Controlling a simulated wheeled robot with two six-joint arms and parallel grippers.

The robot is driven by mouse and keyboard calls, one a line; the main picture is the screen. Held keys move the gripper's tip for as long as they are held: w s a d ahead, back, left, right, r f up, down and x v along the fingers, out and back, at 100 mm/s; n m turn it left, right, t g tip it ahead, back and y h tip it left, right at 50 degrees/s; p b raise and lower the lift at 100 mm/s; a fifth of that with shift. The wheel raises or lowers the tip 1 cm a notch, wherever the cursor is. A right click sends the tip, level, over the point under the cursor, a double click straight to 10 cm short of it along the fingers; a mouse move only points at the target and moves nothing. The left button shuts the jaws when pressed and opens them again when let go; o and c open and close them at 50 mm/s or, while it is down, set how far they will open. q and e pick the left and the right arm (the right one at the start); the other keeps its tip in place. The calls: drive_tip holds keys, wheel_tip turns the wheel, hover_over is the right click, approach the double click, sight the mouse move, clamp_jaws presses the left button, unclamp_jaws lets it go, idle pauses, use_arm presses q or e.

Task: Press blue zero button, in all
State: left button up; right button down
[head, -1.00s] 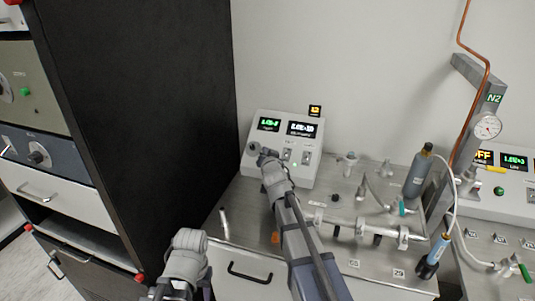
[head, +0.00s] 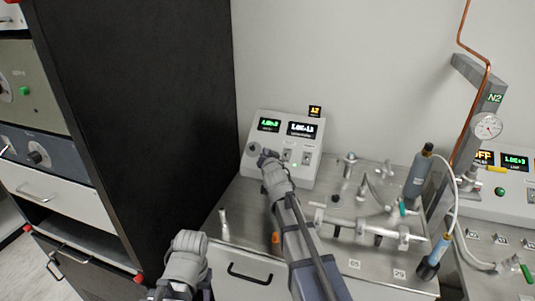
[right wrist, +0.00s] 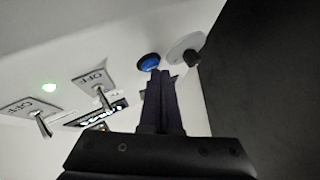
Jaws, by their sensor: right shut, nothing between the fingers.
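The blue button (right wrist: 149,62) shows in the right wrist view on the white face of the control box (head: 310,172), beside a round dark knob (right wrist: 190,57). My right gripper (head: 266,156) is at the lower left of that box in the head view and hides the button there. In the right wrist view its fingers (right wrist: 160,75) are shut and empty, with the tips at the button's lower edge; I cannot tell whether they touch it. My left gripper's fingers are not visible; only part of my left arm shows at the bottom of the head view.
The box has lit displays (head: 301,129) and toggle switches marked OFF (right wrist: 104,96). Metal pipe fittings (head: 360,225) and a bottle (head: 418,172) stand to the right on the steel bench. A tall black cabinet (head: 150,130) stands close on the left.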

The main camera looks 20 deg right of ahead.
idle(0.5)
drive_tip(key=shift+s+a+r+p, duration=0.25)
drive_tip(key=shift+s+r+p, duration=0.15)
drive_tip(key=shift+r+p, duration=0.3)
drive_tip(key=r+p, duration=0.1)
drive_tip(key=s+a+r+p, duration=0.1)
drive_tip(key=s+r+p, duration=0.1)
drive_tip(key=r+p, duration=0.1)
drive_tip(key=shift+s+a, duration=0.25)
drive_tip(key=shift+a, duration=0.1)
drive_tip(key=shift+f, duration=0.15)
idle(0.4)
